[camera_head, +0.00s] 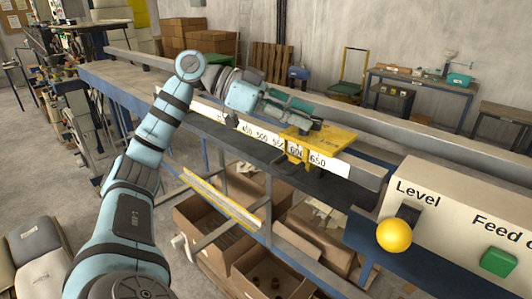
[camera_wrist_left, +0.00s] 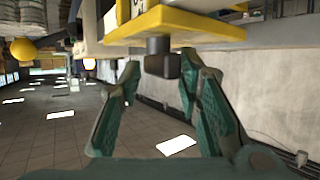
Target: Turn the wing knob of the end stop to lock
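The yellow end stop (camera_head: 333,142) sits on the white scale rail in the head view, near the 600 and 650 marks. Its yellow plate (camera_wrist_left: 190,22) crosses the top of the left wrist view. A dark knob (camera_wrist_left: 161,58) projects below the plate there. My left gripper (camera_head: 308,121) is at the end stop's far left corner in the head view. In the left wrist view its teal fingers (camera_wrist_left: 159,76) are spread, with the knob between their tips and gaps visible on both sides. Contact cannot be seen. My right gripper is in neither view.
The scale rail (camera_head: 262,133) runs along the long bench. Cardboard boxes (camera_head: 270,270) lie under the bench.

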